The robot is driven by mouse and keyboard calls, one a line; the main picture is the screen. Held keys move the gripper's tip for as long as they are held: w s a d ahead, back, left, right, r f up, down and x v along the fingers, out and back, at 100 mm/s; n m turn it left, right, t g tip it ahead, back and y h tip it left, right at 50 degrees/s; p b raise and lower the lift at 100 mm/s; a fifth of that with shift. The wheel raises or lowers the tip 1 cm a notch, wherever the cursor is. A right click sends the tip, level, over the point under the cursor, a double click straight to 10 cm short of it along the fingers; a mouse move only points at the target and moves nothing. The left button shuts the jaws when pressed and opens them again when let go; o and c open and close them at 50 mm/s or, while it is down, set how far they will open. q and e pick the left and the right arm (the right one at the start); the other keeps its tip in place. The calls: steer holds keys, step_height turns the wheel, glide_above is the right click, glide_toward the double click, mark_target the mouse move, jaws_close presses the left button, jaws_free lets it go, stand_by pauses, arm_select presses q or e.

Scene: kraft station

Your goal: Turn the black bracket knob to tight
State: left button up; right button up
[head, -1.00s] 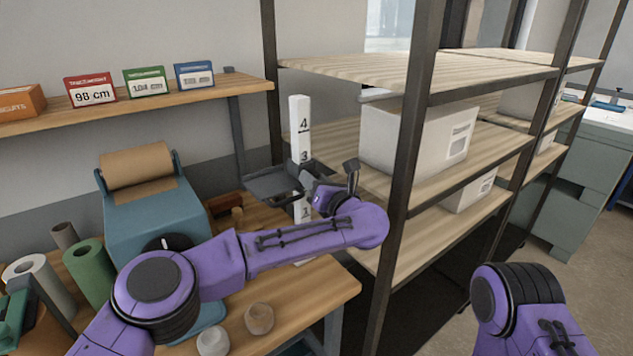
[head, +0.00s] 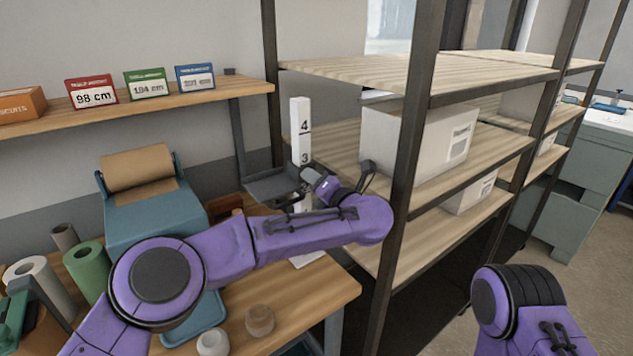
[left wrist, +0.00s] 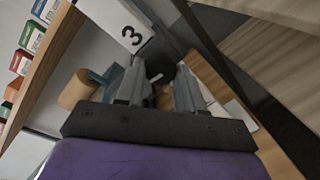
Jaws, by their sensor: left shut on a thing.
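A white post (head: 300,128) with black numbers stands at the back right of the workbench, and its 4 and 3 show. A dark flat bracket (head: 270,189) sits on the post below the 3. My left gripper (head: 306,180) is at the bracket's right side, and its fingers are small in the head view. In the left wrist view its two fingers (left wrist: 160,76) point at the post and stand on either side of the black knob (left wrist: 157,66), shut on it. The knob's marking cannot be read. My right gripper is out of view.
A dark-framed shelf rack (head: 400,150) with white boxes (head: 415,140) stands close to the right of my left wrist. A blue paper-roll dispenser (head: 150,215) and a green roll (head: 90,270) stand on the bench (head: 290,295) at left. Signs stand on the upper shelf (head: 150,100).

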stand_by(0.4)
arm_select(q)
steer(key=o, duration=1)
steer(key=shift+d, duration=0.1)
steer(key=shift+o, duration=0.2)
steer(key=b+v, duration=0.4)
steer(key=v, duration=0.6)
steer(key=shift+s, duration=0.25)
steer(key=shift+d, duration=0.2)
